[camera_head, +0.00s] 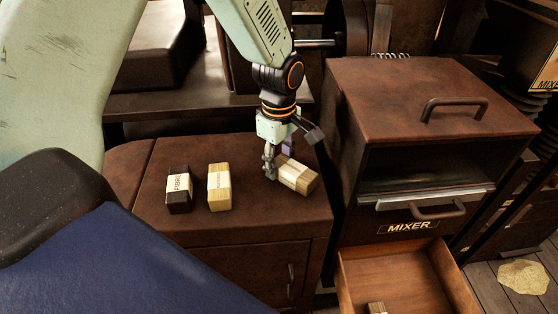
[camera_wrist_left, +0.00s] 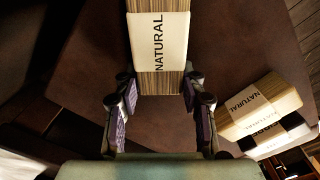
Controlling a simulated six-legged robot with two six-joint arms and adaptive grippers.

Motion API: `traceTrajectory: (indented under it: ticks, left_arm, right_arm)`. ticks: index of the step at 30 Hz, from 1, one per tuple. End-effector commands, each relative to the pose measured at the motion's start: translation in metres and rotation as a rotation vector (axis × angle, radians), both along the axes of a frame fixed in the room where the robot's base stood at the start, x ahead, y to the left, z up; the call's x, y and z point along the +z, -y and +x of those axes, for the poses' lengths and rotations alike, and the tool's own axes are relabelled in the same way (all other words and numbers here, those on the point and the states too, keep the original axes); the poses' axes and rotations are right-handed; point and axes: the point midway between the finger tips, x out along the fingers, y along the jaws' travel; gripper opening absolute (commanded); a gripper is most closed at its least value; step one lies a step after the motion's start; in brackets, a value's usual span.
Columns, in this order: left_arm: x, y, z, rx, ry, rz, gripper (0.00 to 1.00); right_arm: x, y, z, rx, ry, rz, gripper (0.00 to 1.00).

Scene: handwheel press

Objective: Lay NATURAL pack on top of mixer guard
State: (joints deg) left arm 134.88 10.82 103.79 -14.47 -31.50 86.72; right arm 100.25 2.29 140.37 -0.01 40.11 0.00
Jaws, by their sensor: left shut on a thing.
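The NATURAL pack (camera_head: 298,176) is a striped light-brown block with a white paper band, at the right part of the brown cabinet top. In the left wrist view the pack (camera_wrist_left: 158,45) shows its NATURAL label, with its near end between the fingers. My left gripper (camera_head: 278,160) is shut on this end; in the left wrist view the fingers (camera_wrist_left: 157,105) flank it. Whether the pack touches the cabinet top is unclear. The brown mixer (camera_head: 385,90), right of it, has a flat, empty top with a handle. Which part is the guard is not marked. My right gripper is not in view.
A dark FIBRE pack (camera_head: 179,189) and a pale yellow pack (camera_head: 219,187) stand left of the gripper on the cabinet top (camera_head: 255,215). The metal handle (camera_head: 455,105) rises from the mixer's top. An open drawer (camera_head: 400,280) below holds a small block (camera_head: 377,307).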

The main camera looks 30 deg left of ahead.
Motion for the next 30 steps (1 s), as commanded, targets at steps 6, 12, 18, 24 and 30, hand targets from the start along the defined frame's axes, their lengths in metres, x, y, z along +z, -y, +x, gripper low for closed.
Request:
traceTrajectory:
  ticks: [6, 12, 18, 24, 30]
  left_arm:
    - [0.0005, -0.0001, 0.0019, 0.0, 0.001, 0.001, 0.08]
    - [-0.0021, -0.0001, 0.0018, 0.0, 0.001, 0.001, 0.47]
    - [-0.002, -0.0002, 0.0016, 0.0, 0.001, 0.0, 0.63]
    - [-0.002, -0.0001, 0.0015, 0.0, 0.001, 0.0, 0.63]
    - [0.0071, -0.0001, 0.0022, 0.0, 0.003, 0.0, 0.63]
  right_arm:
    - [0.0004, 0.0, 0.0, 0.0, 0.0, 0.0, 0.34]
    - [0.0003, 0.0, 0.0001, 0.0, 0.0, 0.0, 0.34]
    - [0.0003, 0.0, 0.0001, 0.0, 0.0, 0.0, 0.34]
    - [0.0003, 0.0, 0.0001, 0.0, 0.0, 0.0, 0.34]
    - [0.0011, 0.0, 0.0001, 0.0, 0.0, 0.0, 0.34]
